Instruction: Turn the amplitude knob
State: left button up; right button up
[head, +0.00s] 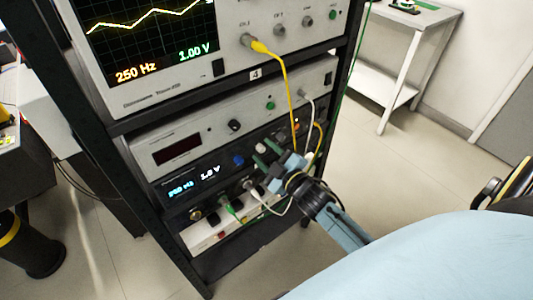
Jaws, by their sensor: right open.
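The generator (180,205) is the dark-faced unit low in the rack, with a lit display reading about 250 Hz and 1.0 V. A blue knob (239,160) and a pale knob (261,148) sit on its face; their labels are too small to read, so I cannot tell which one is the amplitude knob. My right gripper (267,153) is open, with its green-tipped fingers in front of the panel by the pale knob. I cannot tell whether they touch it. The gripper hides part of the panel's right side. My left gripper is out of view.
The oscilloscope (222,68) sits above, showing a yellow trace. A grey unit with a dark red display (178,149) is between them. A yellow cable (291,85) and white and green leads hang close to my gripper. A power strip (205,233) lies below. A white table (385,85) stands behind right.

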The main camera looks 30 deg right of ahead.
grip_shut()
dwell(0.3)
jog(key=m+p, duration=0.2)
jog(key=m, duration=0.1)
jog(key=shift+r+m, duration=0.15)
jog(key=shift+m, duration=0.15)
jog(key=m+p, duration=0.2)
jog(key=m, duration=0.2)
jog(key=shift+m+p, duration=0.3)
jog(key=shift+p, duration=0.05)
jog(key=m+p, duration=0.1)
jog(key=m, duration=0.2)
jog(key=shift+m, duration=0.3)
jog(key=shift+d+m, duration=0.1)
jog(key=shift+m, duration=1.8)
jog(key=shift+p, duration=0.3)
